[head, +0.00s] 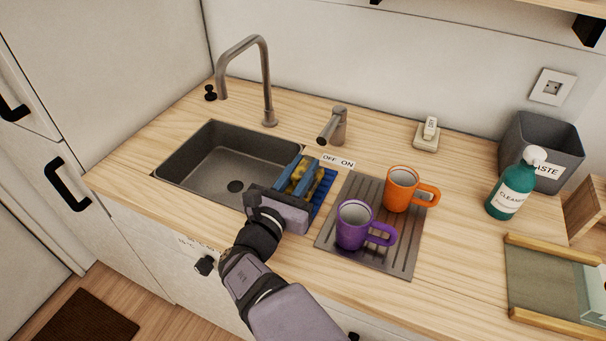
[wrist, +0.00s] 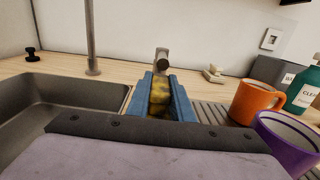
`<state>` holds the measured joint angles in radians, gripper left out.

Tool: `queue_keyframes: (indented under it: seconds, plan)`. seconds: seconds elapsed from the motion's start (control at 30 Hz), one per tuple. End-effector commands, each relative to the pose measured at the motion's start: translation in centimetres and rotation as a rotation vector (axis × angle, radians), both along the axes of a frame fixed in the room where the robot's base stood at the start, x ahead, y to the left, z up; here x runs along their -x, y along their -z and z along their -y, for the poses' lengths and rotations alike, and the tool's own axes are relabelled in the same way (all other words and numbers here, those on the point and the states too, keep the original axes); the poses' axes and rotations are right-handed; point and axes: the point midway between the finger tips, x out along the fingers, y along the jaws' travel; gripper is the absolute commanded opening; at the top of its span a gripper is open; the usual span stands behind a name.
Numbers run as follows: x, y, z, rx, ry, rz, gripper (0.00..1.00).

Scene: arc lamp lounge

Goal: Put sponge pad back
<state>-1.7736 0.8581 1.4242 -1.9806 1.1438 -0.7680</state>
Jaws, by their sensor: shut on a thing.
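The sponge pad (head: 298,179) is yellow and sits between the two blue fingers of my gripper (head: 306,174). My gripper is shut on the sponge pad. In the head view it is over the right edge of the sink, at a blue ribbed holder (head: 325,190) between the sink and the drying mat. In the wrist view the sponge pad (wrist: 159,92) shows between the fingers, with the tap handle post behind. Whether the pad touches the holder is hidden by the fingers.
The grey sink (head: 200,165) lies left. A purple mug (head: 352,232) and an orange mug (head: 399,194) stand on the drying mat (head: 384,258) close on the right. A cleaner bottle (head: 512,190) and a waste bin (head: 533,135) stand further right. Wood counter (head: 450,230) is clear between.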

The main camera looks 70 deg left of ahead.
Motion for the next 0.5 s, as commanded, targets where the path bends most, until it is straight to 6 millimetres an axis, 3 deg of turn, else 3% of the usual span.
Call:
queue_keyframes:
  seconds: [0.2, 0.5]
  plan:
    - [0.0, 2.2, 0.0, 0.0, 0.0, 0.0, 0.0]
    - [0.0, 2.3, 0.0, -0.001, 0.0, -0.001, 0.0]
